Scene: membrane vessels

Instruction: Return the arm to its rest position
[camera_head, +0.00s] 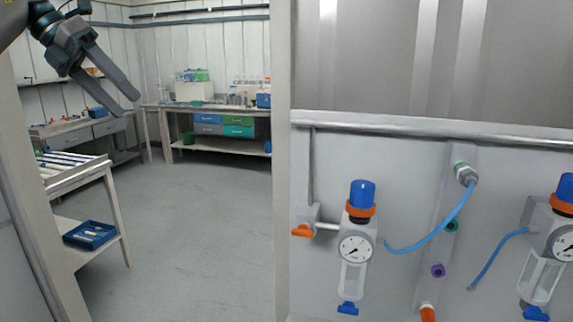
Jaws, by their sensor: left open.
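My left gripper (118,92) is at the upper left of the head view, its two dark fingers spread apart and empty. It hangs in the air in front of the doorway, pointing down to the right, and touches nothing that I can see. The rest of my left arm runs out of the picture at the top left. My right gripper does not show.
A grey panel with a blue-capped regulator (357,250), a second regulator (548,248) and a blue hose (430,236) fills the right side. A door post (282,160) stands mid-picture. A cart with a blue tray (90,235) stands left. The floor (195,220) beyond is clear.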

